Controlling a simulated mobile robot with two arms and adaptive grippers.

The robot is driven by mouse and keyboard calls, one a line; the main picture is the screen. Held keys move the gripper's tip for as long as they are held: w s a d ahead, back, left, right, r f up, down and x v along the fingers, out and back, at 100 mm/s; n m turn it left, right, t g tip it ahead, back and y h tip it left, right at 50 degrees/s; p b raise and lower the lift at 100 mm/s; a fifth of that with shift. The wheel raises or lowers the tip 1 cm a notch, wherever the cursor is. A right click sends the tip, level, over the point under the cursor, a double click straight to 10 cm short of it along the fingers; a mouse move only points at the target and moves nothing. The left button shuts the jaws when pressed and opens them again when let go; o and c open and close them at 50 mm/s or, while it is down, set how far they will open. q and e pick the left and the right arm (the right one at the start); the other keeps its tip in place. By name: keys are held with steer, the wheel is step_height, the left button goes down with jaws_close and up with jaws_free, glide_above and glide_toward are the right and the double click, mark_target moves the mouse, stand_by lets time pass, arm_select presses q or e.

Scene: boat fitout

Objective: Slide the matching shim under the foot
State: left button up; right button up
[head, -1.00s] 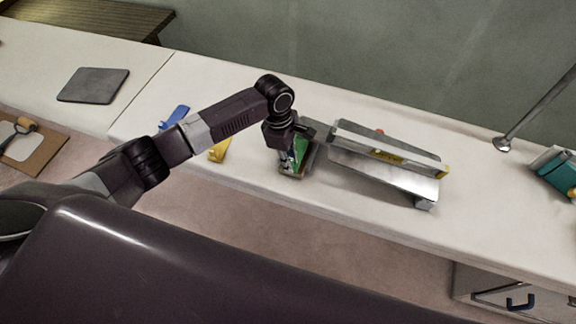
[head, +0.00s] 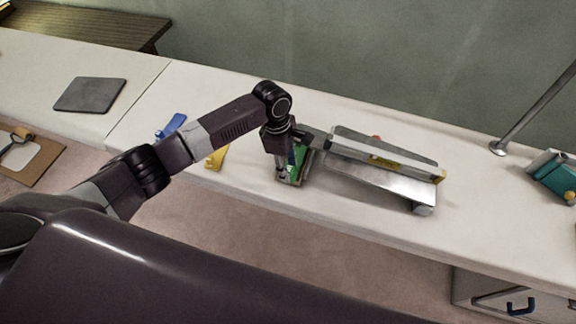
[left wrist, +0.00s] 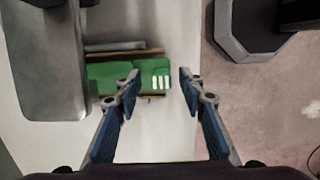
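The green shim (head: 299,158) lies on the bench at the left end of the metal assembly. It also shows in the left wrist view (left wrist: 155,75), with white marks at its right end and brown edges behind and in front. My left gripper (head: 284,172) points down over it. In the left wrist view my left gripper (left wrist: 158,77) is open, its left fingertip over the green shim and its right fingertip beyond the shim's end. A blue shim (head: 173,125) and a yellow shim (head: 217,157) lie to the left. The foot under the assembly's left end cannot be made out.
The long metal assembly (head: 385,180) with a yellow label sits to the right of the gripper. A grey pad (head: 91,95) lies far left. A post (head: 530,110) and a teal object (head: 556,176) stand at right. Bench between shims and pad is clear.

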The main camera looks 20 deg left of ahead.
arm_select(q)
steer(key=shift+r, duration=0.1)
step_height(320, 180, up, 12)
steer(key=a, duration=0.1)
steer(key=shift+a, duration=0.35)
